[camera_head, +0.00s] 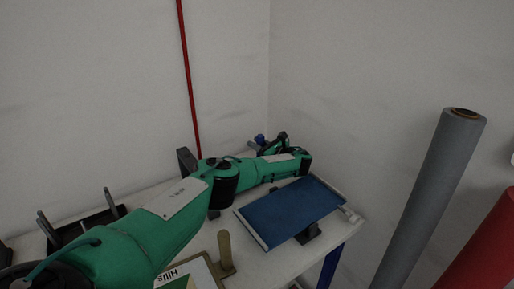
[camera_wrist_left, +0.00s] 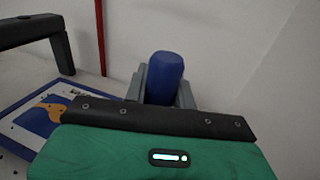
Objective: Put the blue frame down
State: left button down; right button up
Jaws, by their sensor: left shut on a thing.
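My left gripper (camera_head: 268,145) is at the far end of the table near the wall corner. In the left wrist view its grey fingers (camera_wrist_left: 160,88) are shut on a blue rounded piece (camera_wrist_left: 165,72) that stands up between them. This piece shows small and partly hidden in the head view (camera_head: 260,138); I cannot tell whether it belongs to a frame. A flat blue rectangular panel (camera_head: 290,210) with a light edge lies tilted on a dark support, right of my left forearm. A blue-bordered picture (camera_wrist_left: 40,123) shows in the wrist view. My right gripper is out of view.
A white table (camera_head: 281,264) stands against the walls. A board lettered "Hills" (camera_head: 183,272) and a tan-handled tool (camera_head: 225,252) are at its front. A dark rack (camera_head: 85,225) is left. Grey (camera_head: 430,200) and red (camera_head: 490,245) rolls stand at right.

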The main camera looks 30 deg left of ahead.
pick_arm(q)
jog(key=shift+f, duration=0.75)
jog(key=c, duration=1.1)
grip_release()
jog(key=shift+c, duration=0.2)
jog(key=s+d+b, duration=0.1)
jog(key=d+b, duration=0.1)
jog(key=d, duration=1)
jog(key=shift+s, duration=0.3)
